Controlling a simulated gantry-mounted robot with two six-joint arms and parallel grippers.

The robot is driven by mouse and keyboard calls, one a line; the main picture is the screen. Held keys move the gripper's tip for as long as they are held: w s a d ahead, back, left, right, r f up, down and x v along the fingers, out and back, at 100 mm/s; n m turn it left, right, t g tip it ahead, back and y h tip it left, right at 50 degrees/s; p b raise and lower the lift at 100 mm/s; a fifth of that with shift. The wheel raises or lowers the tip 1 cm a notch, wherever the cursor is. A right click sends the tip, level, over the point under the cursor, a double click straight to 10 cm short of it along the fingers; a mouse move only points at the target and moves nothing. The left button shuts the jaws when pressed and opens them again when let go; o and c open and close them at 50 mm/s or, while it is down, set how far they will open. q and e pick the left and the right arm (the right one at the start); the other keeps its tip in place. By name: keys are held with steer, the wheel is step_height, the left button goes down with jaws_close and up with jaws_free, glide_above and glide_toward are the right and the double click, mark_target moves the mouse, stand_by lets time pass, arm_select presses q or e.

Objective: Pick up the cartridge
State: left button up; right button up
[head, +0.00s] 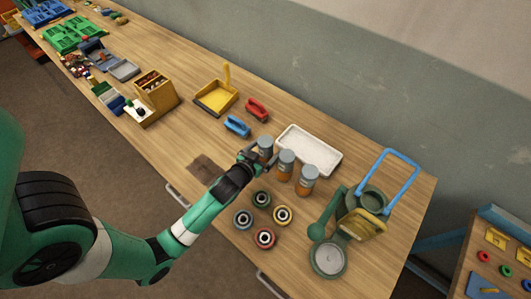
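Several grey-topped cylinders with orange lower bands, which look like cartridges, stand upright in a row: a left one (266,143), a middle one (286,163) and a right one (307,178). My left gripper (252,158) is close beside the left cylinder, low over the table. Its dark fingers partly cover that cylinder's lower part. I cannot tell whether the fingers touch it or how far apart they are. My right gripper is not in view.
A white tray (312,150) lies behind the cylinders. Several coloured rings (283,214) lie in front. A green device with a blue handle (394,163) stands at right. Blue (237,125) and red (257,109) handled tools and a yellow dustpan (217,98) lie farther left.

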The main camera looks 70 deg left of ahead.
mark_target(262, 147)
arm_select(q)
jaws_close()
steer(key=shift+r, duration=0.1)
stand_by(0.3)
steer(key=shift+r, duration=0.55)
step_height(262, 147, up, 3)
steer(key=shift+d+f+p, duration=0.15)
steer(key=shift+p, duration=0.65)
steer(key=s+d+r+p, duration=0.2)
steer(key=d+r+p, duration=0.2)
steer(key=d+p, duration=0.2)
steer(key=s+d+r+p, duration=0.2)
steer(key=d+r+p, duration=0.3)
steer(key=d+p, duration=0.2)
steer(key=shift+s+p, duration=0.25)
steer(key=shift+p, duration=1)
